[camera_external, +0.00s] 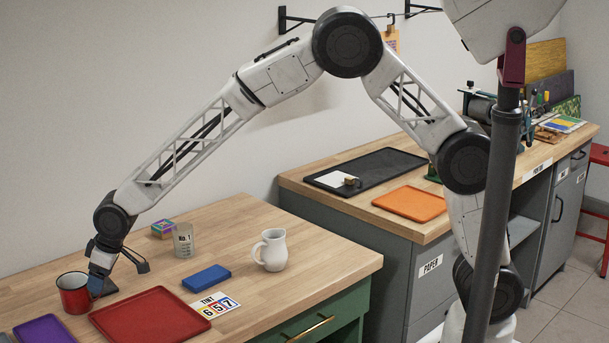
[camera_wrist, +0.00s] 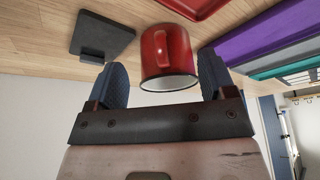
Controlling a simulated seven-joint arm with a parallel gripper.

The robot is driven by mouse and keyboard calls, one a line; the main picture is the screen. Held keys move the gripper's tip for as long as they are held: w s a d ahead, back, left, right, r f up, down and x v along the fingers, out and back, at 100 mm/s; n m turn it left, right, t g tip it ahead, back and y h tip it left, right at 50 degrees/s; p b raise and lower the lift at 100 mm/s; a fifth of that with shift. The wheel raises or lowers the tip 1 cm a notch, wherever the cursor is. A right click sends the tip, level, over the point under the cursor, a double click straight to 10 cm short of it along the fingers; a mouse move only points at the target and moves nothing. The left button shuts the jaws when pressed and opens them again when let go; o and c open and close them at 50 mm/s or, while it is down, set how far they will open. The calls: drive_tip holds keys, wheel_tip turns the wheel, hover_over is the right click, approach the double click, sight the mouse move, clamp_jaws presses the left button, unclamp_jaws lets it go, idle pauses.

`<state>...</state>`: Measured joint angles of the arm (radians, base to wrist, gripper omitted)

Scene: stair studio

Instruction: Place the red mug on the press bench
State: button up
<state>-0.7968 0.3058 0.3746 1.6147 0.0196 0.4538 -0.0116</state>
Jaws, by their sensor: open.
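The red mug (camera_external: 72,298) stands upright on the wooden-topped green bench at the front left, beside the red tray. In the wrist view the red mug (camera_wrist: 166,50) shows its handle and pale rim between my two blue fingers. My gripper (camera_external: 97,284) points down at the mug's right side; it also shows in the wrist view (camera_wrist: 163,65), open, with a gap visible at each side of the mug. The bench at the back right (camera_external: 296,181), grey with a wooden top, carries what looks like a roller press (camera_external: 480,107) at its far end.
Near the mug are a red tray (camera_external: 150,318), purple tray (camera_external: 42,330) and a dark plate with a block (camera_wrist: 103,36). A blue block (camera_external: 206,278), beaker (camera_external: 184,241) and white pitcher (camera_external: 271,251) stand farther right. The back bench holds a black tray (camera_external: 385,165) and orange tray (camera_external: 410,203).

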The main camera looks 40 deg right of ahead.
sight(81, 294)
drive_tip(key=shift+f, duration=0.1)
drive_tip(key=shift+x, duration=2.5)
drive_tip(key=shift+a, duration=0.1)
drive_tip(key=shift+c, duration=0.4)
clamp_jaws()
